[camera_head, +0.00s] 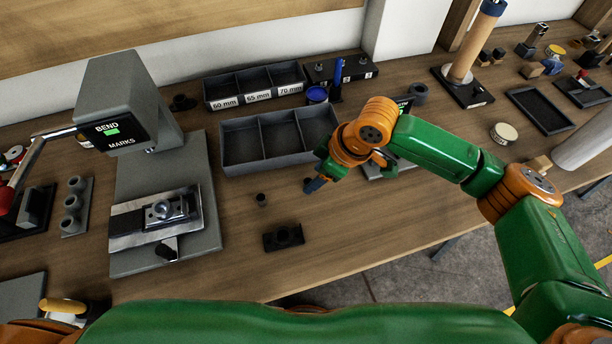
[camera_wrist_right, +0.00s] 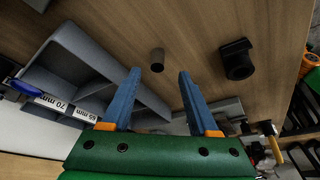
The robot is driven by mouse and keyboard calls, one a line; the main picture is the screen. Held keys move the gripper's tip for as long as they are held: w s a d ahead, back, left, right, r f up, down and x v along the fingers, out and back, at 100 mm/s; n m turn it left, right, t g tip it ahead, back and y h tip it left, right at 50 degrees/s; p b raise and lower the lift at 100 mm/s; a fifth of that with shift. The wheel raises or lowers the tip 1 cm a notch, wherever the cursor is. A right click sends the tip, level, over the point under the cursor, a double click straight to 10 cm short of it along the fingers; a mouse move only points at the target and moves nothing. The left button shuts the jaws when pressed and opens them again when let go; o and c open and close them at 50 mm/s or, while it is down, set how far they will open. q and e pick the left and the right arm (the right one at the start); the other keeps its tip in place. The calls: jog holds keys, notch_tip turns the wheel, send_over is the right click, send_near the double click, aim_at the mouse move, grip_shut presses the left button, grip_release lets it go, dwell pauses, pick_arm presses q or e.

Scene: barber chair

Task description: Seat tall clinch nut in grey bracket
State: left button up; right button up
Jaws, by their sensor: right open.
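A small dark grey cylinder (camera_head: 261,199), which looks like the clinch nut, stands upright on the wooden table left of my right gripper. A dark block with a round raised hole (camera_head: 284,237) lies nearer the table's front edge and may be the bracket. My right gripper (camera_head: 317,185) is open with blue fingers, low over the table in front of the three-compartment tray. In the right wrist view, my fingertips (camera_wrist_right: 158,72) are apart and empty, with a small cylinder (camera_wrist_right: 157,60) beyond them and the dark block (camera_wrist_right: 237,60) to its right. My left gripper is not in view.
The grey tray (camera_head: 240,160) stands behind my right gripper, with the labelled bin (camera_head: 225,103) behind it. The grey bending press (camera_head: 130,90) with a metal clamp stands at left. The table between press and gripper is mostly clear.

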aim_at(308, 182)
jog(key=x, duration=0.4)
jog(key=shift+w, duration=0.25)
jog(key=shift+s+r, duration=0.1)
jog(key=shift+r, duration=0.05)
grip_shut()
